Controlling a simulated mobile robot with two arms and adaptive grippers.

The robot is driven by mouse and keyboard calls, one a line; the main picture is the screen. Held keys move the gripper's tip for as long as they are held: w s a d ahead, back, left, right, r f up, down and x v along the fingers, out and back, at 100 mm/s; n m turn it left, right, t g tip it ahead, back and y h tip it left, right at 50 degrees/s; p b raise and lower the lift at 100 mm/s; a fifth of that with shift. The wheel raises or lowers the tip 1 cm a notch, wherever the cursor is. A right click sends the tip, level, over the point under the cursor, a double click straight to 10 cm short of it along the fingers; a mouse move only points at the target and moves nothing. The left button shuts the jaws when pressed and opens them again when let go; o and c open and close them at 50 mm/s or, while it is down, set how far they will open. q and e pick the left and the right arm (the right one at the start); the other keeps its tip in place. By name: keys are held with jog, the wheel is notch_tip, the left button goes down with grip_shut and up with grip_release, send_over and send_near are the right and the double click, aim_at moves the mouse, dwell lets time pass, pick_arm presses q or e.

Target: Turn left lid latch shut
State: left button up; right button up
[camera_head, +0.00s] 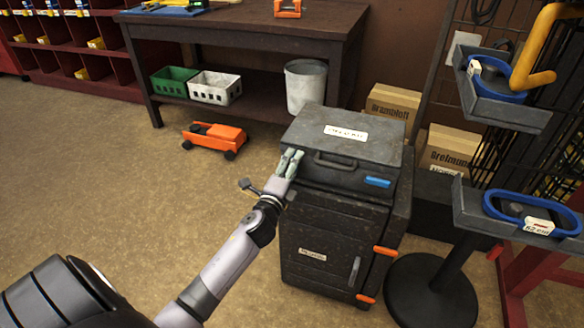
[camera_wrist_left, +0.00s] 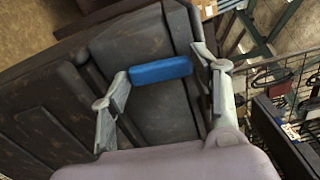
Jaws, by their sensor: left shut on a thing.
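The dark grey cabinet (camera_head: 335,235) has a grey lid (camera_head: 335,128) on top, with a white label and a front handle (camera_head: 335,160). My left gripper (camera_head: 290,162) is at the left end of the lid's front. In the left wrist view, my left gripper (camera_wrist_left: 163,85) is shut on the blue left lid latch (camera_wrist_left: 160,70), which spans between its two fingers. In the head view the gripper hides that latch. The blue right lid latch (camera_head: 377,182) lies level on the lid's front right. My right gripper is not in view.
A post with small grey trays (camera_head: 515,110) stands close to the cabinet's right. Orange latches (camera_head: 385,251) and a handle (camera_head: 354,272) are on the cabinet door. A workbench (camera_head: 270,25) and an orange toy vehicle (camera_head: 215,138) are behind. The floor at left is clear.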

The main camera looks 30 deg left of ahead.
pick_arm(q)
jog(key=shift+a+r+n, duration=0.1)
jog(key=shift+n, duration=0.6)
jog(key=o, duration=1.1)
jog(key=shift+o, duration=0.2)
jog(key=shift+s, duration=0.25)
jog(key=v, duration=1.1)
jog(key=shift+s, duration=0.2)
